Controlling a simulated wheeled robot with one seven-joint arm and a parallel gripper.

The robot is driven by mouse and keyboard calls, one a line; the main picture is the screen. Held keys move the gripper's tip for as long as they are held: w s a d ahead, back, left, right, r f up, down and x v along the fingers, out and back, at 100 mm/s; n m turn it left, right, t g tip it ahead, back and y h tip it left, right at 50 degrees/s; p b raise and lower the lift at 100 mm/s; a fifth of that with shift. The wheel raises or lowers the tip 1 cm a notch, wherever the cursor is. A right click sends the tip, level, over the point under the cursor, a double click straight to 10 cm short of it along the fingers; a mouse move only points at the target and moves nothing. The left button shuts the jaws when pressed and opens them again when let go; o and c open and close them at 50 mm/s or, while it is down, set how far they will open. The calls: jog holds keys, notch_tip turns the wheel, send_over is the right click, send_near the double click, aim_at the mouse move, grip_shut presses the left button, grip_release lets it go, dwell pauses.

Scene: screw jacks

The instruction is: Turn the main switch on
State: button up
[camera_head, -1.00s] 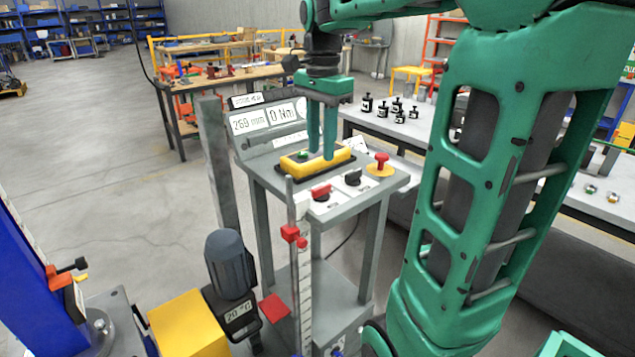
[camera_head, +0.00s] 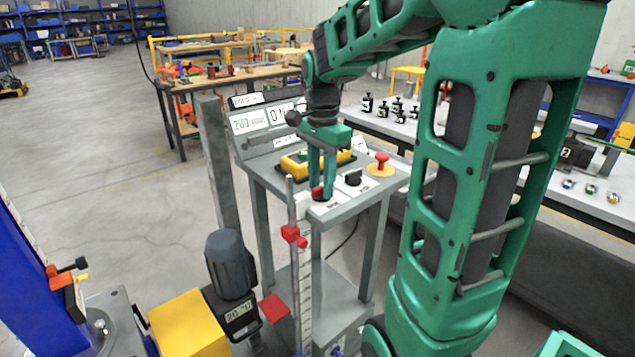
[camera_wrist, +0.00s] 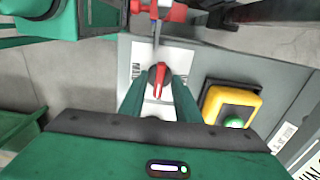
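The red rotary switch (camera_head: 317,193) is on the front left of the grey control panel (camera_head: 345,207), partly hidden by my fingers in the head view. In the wrist view its red knob (camera_wrist: 159,73) shows between my two green fingertips, on a white label plate. My gripper (camera_head: 322,188) points down over the switch; in the wrist view my gripper (camera_wrist: 158,88) has one finger on each side of the knob. The fingers are apart, with a narrow gap to the handle; contact is not clear.
Beside the switch are a black knob (camera_head: 353,178), a red emergency button (camera_head: 381,160) and a yellow box with a green button (camera_head: 297,161). A thin upright post with a red clamp (camera_head: 293,235) stands close in front. Displays (camera_head: 262,119) are behind.

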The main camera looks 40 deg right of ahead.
grip_shut()
jog(key=shift+n, duration=0.3)
jog(key=n, duration=0.2)
jog(key=shift+n, duration=0.4)
jog(key=n, duration=0.3)
jog(key=shift+w+n, duration=0.1)
jog(key=shift+n, duration=0.2)
jog(key=n, duration=0.5)
jog(key=shift+r, duration=0.1)
jog(key=n, duration=0.6)
